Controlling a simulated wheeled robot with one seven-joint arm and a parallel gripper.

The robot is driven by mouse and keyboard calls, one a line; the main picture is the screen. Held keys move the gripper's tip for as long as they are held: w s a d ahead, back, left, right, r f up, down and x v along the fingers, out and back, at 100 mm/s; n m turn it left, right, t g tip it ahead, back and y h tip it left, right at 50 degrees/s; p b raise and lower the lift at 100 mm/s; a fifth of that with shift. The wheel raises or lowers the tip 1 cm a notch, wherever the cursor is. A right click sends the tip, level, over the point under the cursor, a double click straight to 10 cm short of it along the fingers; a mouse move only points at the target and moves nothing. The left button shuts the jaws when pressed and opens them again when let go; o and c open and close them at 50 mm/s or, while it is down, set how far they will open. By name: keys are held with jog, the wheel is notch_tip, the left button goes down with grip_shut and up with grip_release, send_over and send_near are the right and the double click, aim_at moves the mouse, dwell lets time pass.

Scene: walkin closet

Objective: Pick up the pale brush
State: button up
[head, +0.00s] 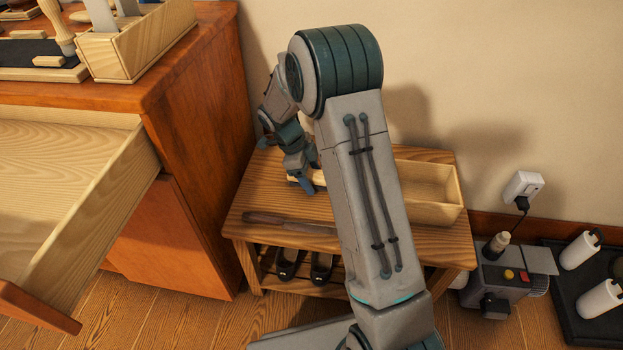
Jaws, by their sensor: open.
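A pale wooden piece (319,177), which looks like the pale brush, lies on the slatted wooden bench (254,196). My arm hides its right part. My gripper (305,185) is open and points down at the left end of this piece. From this view I cannot tell whether the fingers are around it, touching it or just above it.
A dark brown long-handled tool (288,222) lies nearer on the bench. A pale open box (430,205) stands at the bench's right. Dark shoes (288,264) sit below. An open drawer (96,205) juts out at left. A pale wooden caddy (137,45) stands on the dresser.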

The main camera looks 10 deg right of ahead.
jog(key=shift+f, duration=0.1)
dwell(0.3)
jog(key=c, duration=1.1)
